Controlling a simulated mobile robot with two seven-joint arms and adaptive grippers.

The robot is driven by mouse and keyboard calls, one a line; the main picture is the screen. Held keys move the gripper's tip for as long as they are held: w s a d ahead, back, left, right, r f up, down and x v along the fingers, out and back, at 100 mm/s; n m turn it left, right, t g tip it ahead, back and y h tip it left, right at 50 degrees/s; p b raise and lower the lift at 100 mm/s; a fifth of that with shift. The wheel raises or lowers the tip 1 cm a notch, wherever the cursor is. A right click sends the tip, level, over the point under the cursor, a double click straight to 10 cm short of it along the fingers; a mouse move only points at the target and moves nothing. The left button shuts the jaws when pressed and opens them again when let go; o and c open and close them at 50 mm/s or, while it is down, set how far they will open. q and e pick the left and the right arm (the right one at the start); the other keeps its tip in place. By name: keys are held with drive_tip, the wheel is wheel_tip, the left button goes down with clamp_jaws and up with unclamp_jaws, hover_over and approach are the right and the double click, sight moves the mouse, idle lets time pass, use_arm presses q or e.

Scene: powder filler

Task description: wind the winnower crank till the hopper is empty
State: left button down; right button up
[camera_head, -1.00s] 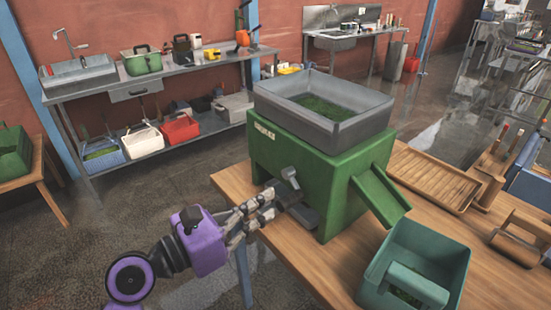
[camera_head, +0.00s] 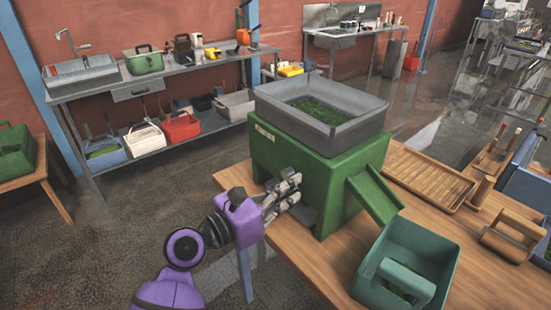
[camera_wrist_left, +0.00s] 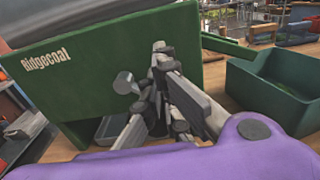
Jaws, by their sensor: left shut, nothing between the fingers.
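The winnower is a green box (camera_head: 325,180) on the wooden table, topped by a grey hopper (camera_head: 345,130). Green material (camera_head: 320,110) lies in the hopper. A green chute (camera_head: 375,197) slopes down its right side. In the left wrist view its face (camera_wrist_left: 105,65) shows a label. My left gripper (camera_head: 290,183) is shut and empty in front of that face, covering most of the crank in the head view. In the left wrist view a grey crank knob (camera_wrist_left: 125,83) shows just left of the fingers (camera_wrist_left: 160,50); contact is unclear. My right gripper is out of view.
A teal bin (camera_head: 440,262) with some green material stands below the chute; it also shows in the left wrist view (camera_wrist_left: 285,90). The floor left of the table is open.

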use_arm(q)
wheel_tip(320, 180, down, 2)
drive_tip(key=shift+f, duration=0.1)
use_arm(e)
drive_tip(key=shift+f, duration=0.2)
use_arm(q)
drive_tip(key=shift+w+a+f+b, duration=0.15)
drive_tip(key=shift+f+b, duration=0.35)
drive_tip(key=shift+f, duration=0.15)
drive_tip(key=shift+w+f, duration=0.1)
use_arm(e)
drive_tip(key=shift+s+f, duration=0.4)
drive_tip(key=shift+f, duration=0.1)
